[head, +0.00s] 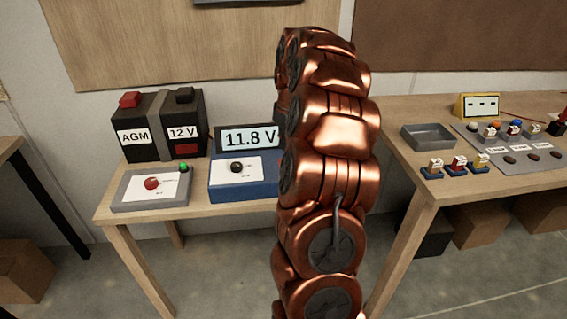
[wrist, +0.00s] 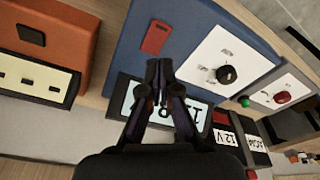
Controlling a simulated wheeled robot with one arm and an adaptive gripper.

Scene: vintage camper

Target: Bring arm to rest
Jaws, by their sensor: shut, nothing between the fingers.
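My copper arm rises through the middle of the head view and hides part of the left table. My gripper is not visible there. In the wrist view my gripper (wrist: 159,66) is shut and empty, its two fingertips close together. Behind it is the blue unit (wrist: 130,35) with a red switch (wrist: 156,37) and a black knob (wrist: 227,74). The fingers cover part of that unit's display. In the head view the display (head: 250,138) reads 11.8 V. I cannot tell the exact gap between the fingertips and the unit.
The left table holds an AGM 12 V battery (head: 137,137) and a grey box (head: 152,202) with a red button and green lamp. An orange box (wrist: 70,30) shows in the wrist view. The right table has a grey tray (head: 428,137) and several small labelled parts. Boxes stand on the floor.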

